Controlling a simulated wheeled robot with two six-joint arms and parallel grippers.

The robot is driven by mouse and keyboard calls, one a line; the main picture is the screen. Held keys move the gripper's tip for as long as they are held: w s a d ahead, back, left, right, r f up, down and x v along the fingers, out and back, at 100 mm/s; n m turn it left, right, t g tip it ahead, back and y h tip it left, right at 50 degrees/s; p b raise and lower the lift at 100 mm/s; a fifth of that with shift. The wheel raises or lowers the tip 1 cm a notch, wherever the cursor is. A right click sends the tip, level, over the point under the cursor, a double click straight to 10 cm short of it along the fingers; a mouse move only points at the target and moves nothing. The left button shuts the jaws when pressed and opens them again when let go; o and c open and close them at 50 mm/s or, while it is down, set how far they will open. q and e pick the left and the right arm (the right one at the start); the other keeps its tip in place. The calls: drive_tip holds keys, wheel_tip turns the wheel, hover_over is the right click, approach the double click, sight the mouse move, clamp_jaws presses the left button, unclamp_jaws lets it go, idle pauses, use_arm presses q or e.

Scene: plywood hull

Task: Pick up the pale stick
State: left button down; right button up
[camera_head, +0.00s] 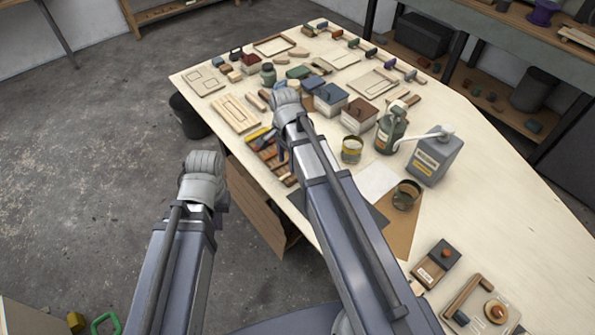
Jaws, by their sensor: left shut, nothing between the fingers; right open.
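Several pale wooden pieces lie on the plywood table (500,205); I cannot tell for sure which is the pale stick. One small pale wooden piece (255,102) lies left of my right wrist. My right gripper (281,155) is over the table near a row of coloured and wooden strips (268,150); it is open, mostly hidden by my own arm. My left gripper (222,201) is shut and empty, off the table's left edge above the floor, and largely hidden behind its wrist.
A grey jug (436,157), a dark green can (390,132), a yellow-banded tin (351,150) and an open brown jar (406,195) stand right of my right arm. Boxes (329,99) crowd beyond the wrist.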

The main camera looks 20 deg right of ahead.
sight(287, 174)
drive_tip(key=shift+w+f+b, duration=0.15)
drive_tip(key=shift+f+b, duration=2.45)
drive_tip(key=shift+b, duration=0.05)
drive_tip(key=shift+r, duration=0.1)
drive_tip(key=shift+c, duration=0.2)
clamp_jaws()
